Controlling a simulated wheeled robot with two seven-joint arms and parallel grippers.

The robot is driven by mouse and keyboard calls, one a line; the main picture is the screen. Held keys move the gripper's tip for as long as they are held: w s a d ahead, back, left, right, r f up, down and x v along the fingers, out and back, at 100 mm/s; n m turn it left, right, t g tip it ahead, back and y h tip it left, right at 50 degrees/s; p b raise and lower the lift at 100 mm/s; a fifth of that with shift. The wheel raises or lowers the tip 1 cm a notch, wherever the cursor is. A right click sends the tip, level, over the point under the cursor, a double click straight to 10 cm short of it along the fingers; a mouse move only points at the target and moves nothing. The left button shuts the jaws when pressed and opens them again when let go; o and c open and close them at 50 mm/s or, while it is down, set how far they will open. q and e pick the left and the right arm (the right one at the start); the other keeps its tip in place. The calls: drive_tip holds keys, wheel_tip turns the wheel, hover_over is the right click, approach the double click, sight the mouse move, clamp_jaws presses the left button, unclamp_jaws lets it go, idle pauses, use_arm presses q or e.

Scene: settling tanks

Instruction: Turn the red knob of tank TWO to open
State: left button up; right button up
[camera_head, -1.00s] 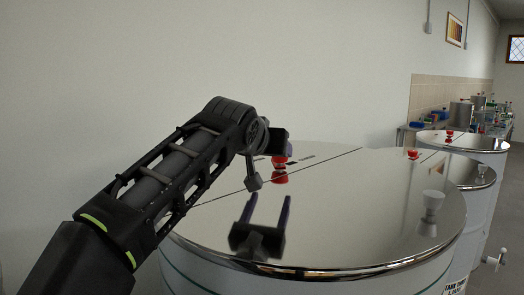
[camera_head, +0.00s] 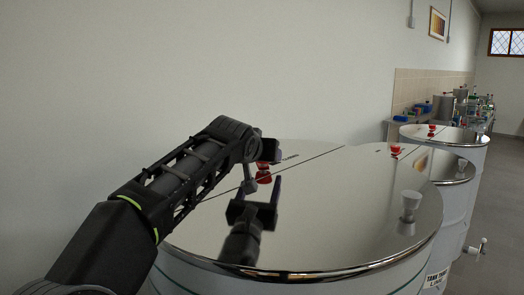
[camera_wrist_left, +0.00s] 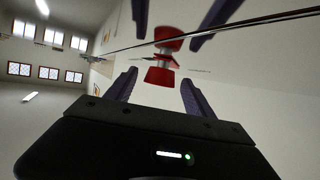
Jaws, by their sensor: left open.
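A red knob (camera_head: 263,165) stands on the mirror-like lid of the nearest tank (camera_head: 330,215). My left gripper (camera_head: 269,151) is low over that lid by this knob, and its mirror image shows below. In the left wrist view, its open dark fingers stand either side of the red knob (camera_wrist_left: 160,76), apart from it as far as I can tell. The knob's and fingers' reflections show above them. My right gripper is out of view.
A white knob-like fitting (camera_head: 410,200) stands on the nearest lid's right side. A third tank (camera_head: 445,134) with a red knob (camera_head: 432,129) is farther back. A white tap (camera_head: 478,247) sticks out low at the right. Bare floor lies right of the tanks.

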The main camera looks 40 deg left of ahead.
use_arm(q)
drive_tip(key=shift+w, duration=0.15)
drive_tip(key=shift+c, duration=0.2)
drive_tip(key=c, duration=1.3)
